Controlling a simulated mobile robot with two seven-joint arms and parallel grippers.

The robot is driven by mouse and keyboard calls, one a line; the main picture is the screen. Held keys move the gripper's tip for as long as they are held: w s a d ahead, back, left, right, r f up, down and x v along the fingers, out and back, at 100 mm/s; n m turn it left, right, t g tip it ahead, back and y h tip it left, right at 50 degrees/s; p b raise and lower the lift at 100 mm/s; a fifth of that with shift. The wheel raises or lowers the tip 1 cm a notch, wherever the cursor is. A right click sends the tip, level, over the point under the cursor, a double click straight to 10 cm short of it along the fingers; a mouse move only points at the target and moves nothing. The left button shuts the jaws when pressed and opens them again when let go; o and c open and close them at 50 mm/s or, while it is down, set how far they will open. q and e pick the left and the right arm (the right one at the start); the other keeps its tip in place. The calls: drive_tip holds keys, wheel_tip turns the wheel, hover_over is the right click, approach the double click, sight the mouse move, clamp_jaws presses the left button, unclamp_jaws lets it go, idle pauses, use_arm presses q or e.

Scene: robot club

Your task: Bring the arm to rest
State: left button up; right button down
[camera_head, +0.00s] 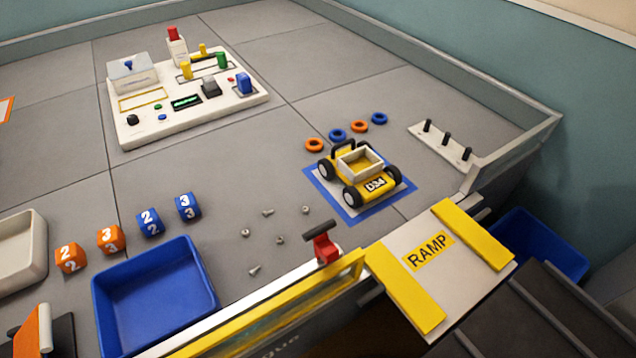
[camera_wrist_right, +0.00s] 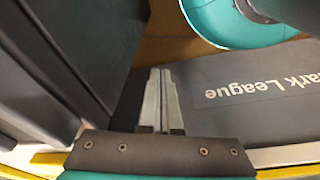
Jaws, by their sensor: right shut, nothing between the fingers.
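My right gripper (camera_wrist_right: 162,100) shows only in the right wrist view. Its two grey fingers are together, with nothing between them. It is beside the dark outer side of the table, which carries white lettering (camera_wrist_right: 255,88), and it touches nothing that I can make out. Neither gripper shows in the head view, and my left gripper is in no view.
The walled table holds a yellow cart (camera_head: 372,184) on a blue-edged mat, a control board (camera_head: 190,118), a blue tray (camera_head: 155,290), numbered cubes, rings and screws. A ramp (camera_head: 425,262) hangs over the front edge. Dark panels (camera_wrist_right: 75,60) stand left of the gripper.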

drive_tip(key=s+d+f+g, duration=0.1)
drive_tip(key=s+d+f, duration=0.1)
drive_tip(key=s+f, duration=0.9)
drive_tip(key=shift+s+d, duration=0.25)
drive_tip(key=shift+s, duration=1.2)
